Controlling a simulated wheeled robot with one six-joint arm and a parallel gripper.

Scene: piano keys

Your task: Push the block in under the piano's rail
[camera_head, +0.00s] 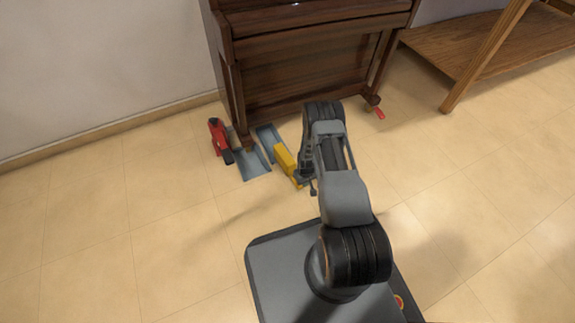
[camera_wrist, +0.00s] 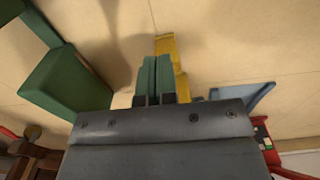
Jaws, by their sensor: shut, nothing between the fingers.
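The yellow block (camera_head: 285,158) lies on the floor in front of the piano (camera_head: 290,85), near its left leg. Its long side points toward the piano's lower rail, and it shows just outside the piano's front. In the wrist view the yellow block (camera_wrist: 165,45) is right beside and beyond the fingertips. My gripper (camera_wrist: 156,60) is shut, its two green fingers together with nothing between them. In the head view my arm hides most of the gripper, at the block's near right side. I cannot tell whether the fingers touch the block.
Blue-grey flat pieces (camera_head: 252,163) lie left of the block. A red jack-like tool (camera_head: 217,135) stands by the piano's left leg. A small red piece (camera_head: 377,112) lies by the right leg. A large green piece (camera_wrist: 65,85) shows in the wrist view. The left floor is clear.

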